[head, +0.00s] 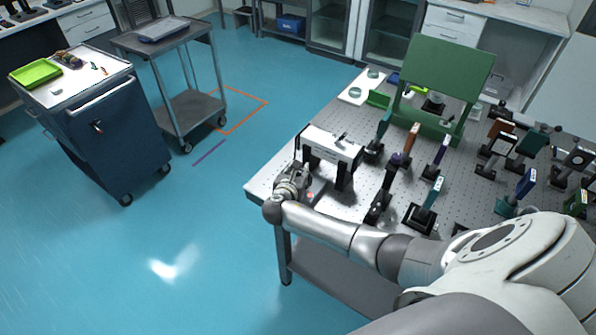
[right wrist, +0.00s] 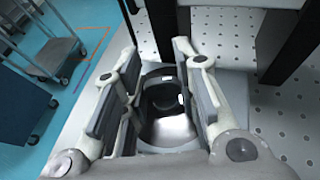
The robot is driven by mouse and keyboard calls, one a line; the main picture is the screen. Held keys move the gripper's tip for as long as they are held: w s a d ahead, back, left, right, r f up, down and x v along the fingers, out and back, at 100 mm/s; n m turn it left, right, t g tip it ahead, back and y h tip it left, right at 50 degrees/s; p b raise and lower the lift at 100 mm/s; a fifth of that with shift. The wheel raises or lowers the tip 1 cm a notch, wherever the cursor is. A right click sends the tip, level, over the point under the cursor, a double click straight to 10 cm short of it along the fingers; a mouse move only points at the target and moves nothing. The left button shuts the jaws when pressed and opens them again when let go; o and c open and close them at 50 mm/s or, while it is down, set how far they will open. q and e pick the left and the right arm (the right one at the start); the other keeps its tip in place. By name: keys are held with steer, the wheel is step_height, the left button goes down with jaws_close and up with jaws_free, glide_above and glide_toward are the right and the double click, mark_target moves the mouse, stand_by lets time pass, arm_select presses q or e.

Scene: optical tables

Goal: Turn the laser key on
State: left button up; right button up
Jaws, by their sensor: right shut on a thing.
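The laser unit is a white box (head: 330,147) on black legs near the left corner of the optical table (head: 262,187). My right gripper (head: 297,172) is at the near left end of this box, low by the table top. In the right wrist view my right gripper (right wrist: 160,95) has its two fingers on either side of a dark rounded piece with a shiny face (right wrist: 172,128), which I take to be the laser key. The gripper is shut on it. Which way the key is turned cannot be told. My left gripper is not in view.
Several mounted optics, such as an orange-brown plate (head: 411,140), stand right of the laser box. A green panel (head: 447,75) stands behind. A dark blue cabinet (head: 115,130) and a grey cart (head: 190,110) are across the floor. The floor left of the table is clear.

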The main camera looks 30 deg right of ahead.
steer(key=shift+m+g+h+b, duration=0.8)
steer(key=shift+m+g+h, duration=0.5)
steer(key=shift+m+g, duration=0.55)
steer(key=o, duration=1)
steer(key=shift+o, duration=0.2)
steer(key=v, duration=1.2)
steer(key=shift+w, duration=0.15)
steer(key=shift+m, duration=0.25)
